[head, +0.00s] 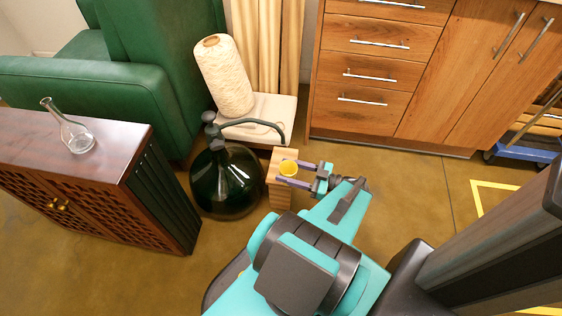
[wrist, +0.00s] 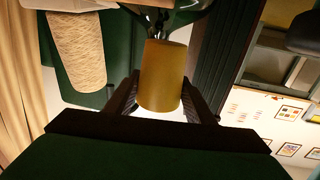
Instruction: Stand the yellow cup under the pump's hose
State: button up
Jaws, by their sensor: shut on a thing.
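The yellow cup (head: 288,168) is between the two fingers of my gripper (head: 289,172), which is shut on it. In the head view it appears over the top of a pale wooden block (head: 280,197); I cannot tell whether it touches the block. In the wrist view the cup (wrist: 162,72) fills the gap between the dark fingers (wrist: 161,98). The pump's dark hose (head: 262,124) arches right from the neck of a big dark green bottle (head: 224,182). Its end hangs just beyond the cup in the head view; the exact offset is unclear.
A cone of cream thread (head: 222,75) stands on a pale stand (head: 262,112) behind the bottle. A dark wooden cabinet (head: 115,160) with a glass flask (head: 75,134) is at left, beside a green armchair (head: 95,95). Wooden drawers (head: 375,75) stand behind.

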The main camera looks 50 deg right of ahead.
jog(key=shift+w+d+f+b, duration=0.3)
jog(key=shift+w+d+b, duration=0.2)
jog(key=shift+w+b, duration=0.2)
jog(key=w+d+b, duration=0.1)
jog(key=w, duration=0.1)
jog(key=w+d, duration=0.1)
jog(key=d, duration=0.1)
jog(key=w+d+b, duration=0.1)
jog(key=w+d, duration=0.1)
jog(key=shift+w+f+b, duration=0.25)
jog(key=shift+w+b, duration=0.05)
jog(key=shift+w, duration=0.05)
jog(key=shift+w+d+r, duration=0.1)
jog(key=shift+w, duration=0.2)
jog(key=shift+f+b, duration=1.05)
jog(key=shift+f, duration=0.75)
jog(key=o, duration=1)
jog(key=shift+f, duration=0.1)
jog(key=shift+o, duration=0.2)
